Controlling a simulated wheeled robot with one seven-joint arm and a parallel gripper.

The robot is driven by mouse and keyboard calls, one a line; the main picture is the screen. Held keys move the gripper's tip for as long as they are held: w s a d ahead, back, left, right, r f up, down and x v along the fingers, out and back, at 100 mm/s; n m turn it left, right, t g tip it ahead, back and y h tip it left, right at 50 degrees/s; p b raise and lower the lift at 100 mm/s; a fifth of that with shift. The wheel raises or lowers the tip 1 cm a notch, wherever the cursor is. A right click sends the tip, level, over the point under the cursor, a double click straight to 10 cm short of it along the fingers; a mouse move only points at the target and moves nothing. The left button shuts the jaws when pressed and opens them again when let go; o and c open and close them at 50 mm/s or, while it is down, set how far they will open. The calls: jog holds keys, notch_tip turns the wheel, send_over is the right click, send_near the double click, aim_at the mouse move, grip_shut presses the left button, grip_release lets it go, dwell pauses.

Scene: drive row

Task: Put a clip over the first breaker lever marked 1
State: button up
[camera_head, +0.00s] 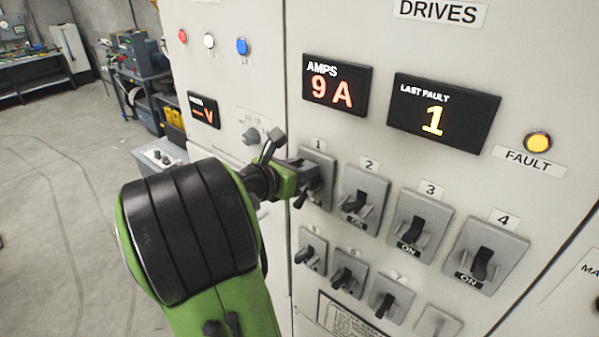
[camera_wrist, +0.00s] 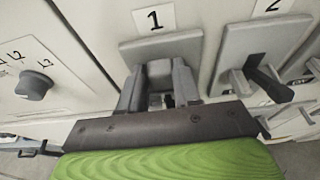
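The breaker marked 1 (camera_wrist: 213,47) is a grey plate under its number label in the wrist view; it is also in the head view (camera_head: 326,164), at the left end of the upper breaker row. My gripper (camera_wrist: 160,85) is right at this breaker. Its two grey fingers stand apart, one on each side of a grey block-like part (camera_wrist: 159,70). I cannot tell whether that part is a clip or belongs to the breaker, nor whether the fingers press on it. The lever of breaker 1 is largely hidden by the gripper. No separate clip is clearly visible.
Breakers 2 (camera_head: 365,186), 3 (camera_head: 419,218) and 4 (camera_head: 488,250) run to the right, with projecting levers. More small switches sit below. A grey knob (camera_wrist: 34,85) is left of breaker 1. A light tray (camera_head: 150,160) stands left of the cabinet; open floor lies beyond.

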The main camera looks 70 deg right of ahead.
jog(key=o, duration=0.4)
jog(key=shift+s+a+r, duration=0.1)
jog(key=shift+s+r, duration=0.05)
jog(key=shift+s, duration=0.2)
jog(key=shift+w, duration=0.2)
jog(key=shift+w+a+r, duration=0.15)
jog(key=shift+w+a, duration=0.1)
jog(key=shift+a, duration=0.05)
jog(key=p+v, duration=0.3)
jog(key=v, duration=0.8)
jog(key=shift+s+r+p, duration=0.1)
jog(key=shift+r+p, duration=0.1)
jog(key=shift+p, duration=0.2)
jog(key=shift+a+f, duration=0.1)
jog(key=shift+a, duration=0.05)
